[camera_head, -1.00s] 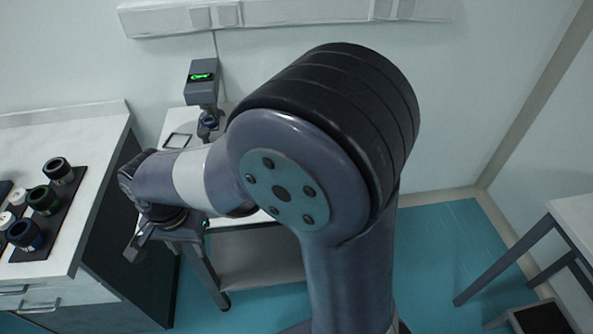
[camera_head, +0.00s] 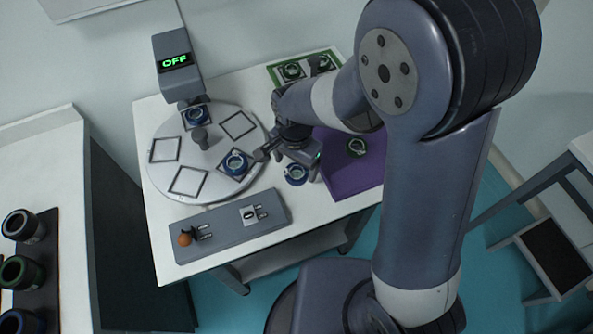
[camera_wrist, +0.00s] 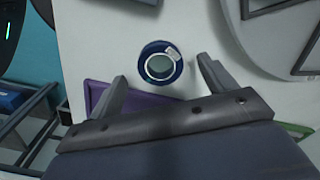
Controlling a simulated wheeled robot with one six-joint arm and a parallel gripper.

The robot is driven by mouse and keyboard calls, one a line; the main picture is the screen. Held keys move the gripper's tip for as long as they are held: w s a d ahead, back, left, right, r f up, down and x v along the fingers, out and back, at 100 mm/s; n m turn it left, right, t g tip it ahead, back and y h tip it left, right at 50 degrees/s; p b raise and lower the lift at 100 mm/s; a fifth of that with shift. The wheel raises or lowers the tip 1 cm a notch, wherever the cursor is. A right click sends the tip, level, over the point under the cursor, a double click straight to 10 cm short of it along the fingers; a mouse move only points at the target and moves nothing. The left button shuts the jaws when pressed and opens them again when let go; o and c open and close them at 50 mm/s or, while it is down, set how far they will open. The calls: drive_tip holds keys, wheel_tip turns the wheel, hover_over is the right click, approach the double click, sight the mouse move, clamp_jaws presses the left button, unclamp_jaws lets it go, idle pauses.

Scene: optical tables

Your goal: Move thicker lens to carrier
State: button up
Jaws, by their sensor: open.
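A blue-ringed lens (camera_head: 295,174) stands on the white table, between the round grey plate (camera_head: 212,182) and a purple mat (camera_head: 340,187). The wrist view shows this lens (camera_wrist: 146,75) from above. My gripper (camera_head: 285,166) is open and empty over the table by this lens. In the wrist view its fingertips (camera_wrist: 162,85) are spread to either side of the lens, which looks unheld. Another blue lens (camera_head: 235,162) sits in a square frame on the round plate. A third lens (camera_head: 197,115) is under the display device. I cannot tell which lens is thicker, nor which thing is the carrier.
A green-ringed lens (camera_head: 356,147) sits on the purple mat. A green-edged tray (camera_head: 273,72) with lenses is behind my arm. A dark post (camera_head: 200,138) rises from the plate. A device (camera_head: 176,62) reads OFF. A grey switch block (camera_head: 225,227) lies in front.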

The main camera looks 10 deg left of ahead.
sight(297, 174)
drive_tip(key=shift+w+f, duration=0.1)
drive_tip(key=shift+f, duration=1.35)
drive_tip(key=shift+c, duration=0.6)
drive_tip(key=c, duration=1)
